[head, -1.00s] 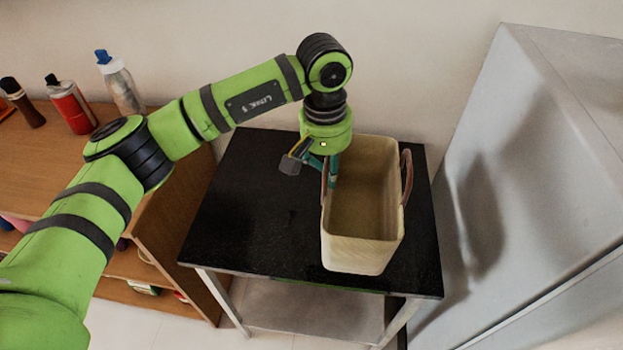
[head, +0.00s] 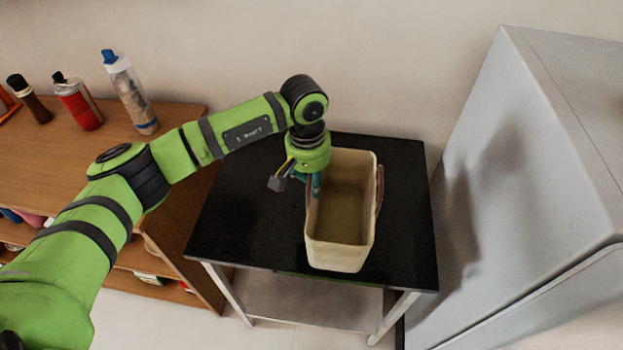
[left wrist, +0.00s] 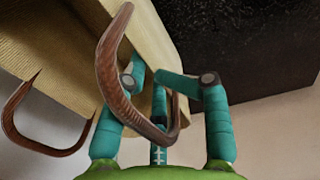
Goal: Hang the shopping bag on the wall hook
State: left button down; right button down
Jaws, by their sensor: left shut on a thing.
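The shopping bag (head: 338,257) is a cream, open-topped, box-shaped bag over the right part of a black-topped table (head: 245,215). It is upright and looks empty. My left gripper (head: 316,188) points down at its left side. In the left wrist view, its teal fingers (left wrist: 162,88) are shut on the near brown handle (left wrist: 112,75), beside the bag's wall (left wrist: 75,45). The far handle (head: 379,188) is free and also shows in the left wrist view (left wrist: 40,140). Whether the bag touches the table is unclear. No wall hook shows. My right gripper is not in view.
A wooden shelf unit (head: 85,165) stands at left, with a clear bottle (head: 133,98), a red bottle (head: 78,103) and a dark bottle (head: 30,100) on top. A grey fridge (head: 530,150) stands close on the right. The wall (head: 400,60) behind is bare.

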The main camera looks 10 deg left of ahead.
pick_arm(q)
jog(key=c, duration=0.8)
grip_release()
jog(key=shift+f, duration=0.1)
jog(key=shift+r+p, duration=0.35)
jog(key=shift+p, duration=0.05)
jog(key=r+b, duration=0.1)
jog(key=r, duration=0.3)
jog(key=r+b, duration=0.2)
jog(key=r, duration=0.1)
jog(key=r+b, duration=0.1)
jog(key=r, duration=0.3)
jog(key=shift+s+a+r+b, duration=0.15)
jog(key=shift+a+r+b, duration=0.2)
jog(key=shift+b, duration=0.05)
